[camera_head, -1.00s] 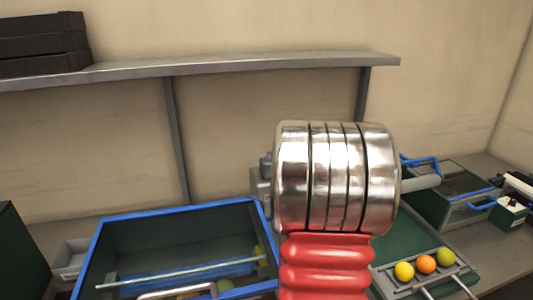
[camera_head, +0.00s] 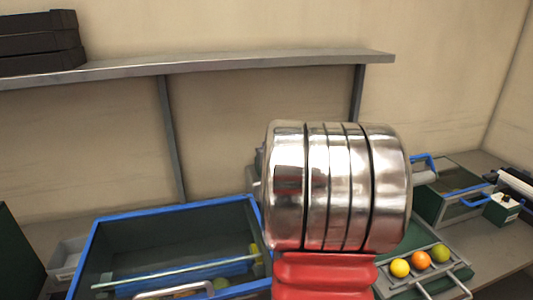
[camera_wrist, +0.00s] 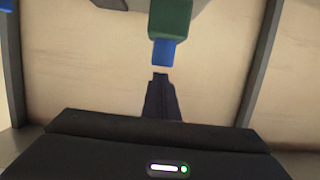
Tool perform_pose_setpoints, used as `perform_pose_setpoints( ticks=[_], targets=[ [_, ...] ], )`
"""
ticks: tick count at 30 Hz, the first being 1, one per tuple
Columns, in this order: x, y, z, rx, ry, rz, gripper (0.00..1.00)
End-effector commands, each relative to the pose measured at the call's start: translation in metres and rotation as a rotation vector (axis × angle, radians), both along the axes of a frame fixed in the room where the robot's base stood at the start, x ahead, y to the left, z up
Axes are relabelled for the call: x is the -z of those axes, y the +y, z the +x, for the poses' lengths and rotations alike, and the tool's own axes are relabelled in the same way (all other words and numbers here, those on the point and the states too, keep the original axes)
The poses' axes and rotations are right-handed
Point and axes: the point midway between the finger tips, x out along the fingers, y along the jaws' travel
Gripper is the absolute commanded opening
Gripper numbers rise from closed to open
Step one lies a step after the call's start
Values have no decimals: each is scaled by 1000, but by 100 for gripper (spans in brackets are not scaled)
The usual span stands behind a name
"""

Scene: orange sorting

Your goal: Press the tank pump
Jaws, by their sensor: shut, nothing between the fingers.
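A tank (camera_head: 94,246) with a blue rim and dark green walls stands at the lower left in the head view. A clear bar crosses it, and some fruit shows at its bottom right. In the head view my silver and red arm hides my gripper and the area right of the tank.
A green tray (camera_head: 440,277) at the lower right holds yellow, orange and green fruit. Behind it stands a bin with blue handles (camera_head: 447,205). A grey shelf (camera_head: 230,64) runs along the wall, with black crates (camera_head: 40,45) at its left end.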

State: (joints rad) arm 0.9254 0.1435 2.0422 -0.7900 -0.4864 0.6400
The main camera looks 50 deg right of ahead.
Motion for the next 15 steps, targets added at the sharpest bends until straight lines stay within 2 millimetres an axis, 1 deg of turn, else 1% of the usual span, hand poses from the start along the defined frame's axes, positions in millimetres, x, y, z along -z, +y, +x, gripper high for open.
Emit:
perform_pose_setpoints(
  ticks=[3,15],
  targets=[
    [-6,8,-14,2,-3,-3,0],
    [-19,36,-52,-3,-5,-5,0]
  ],
)
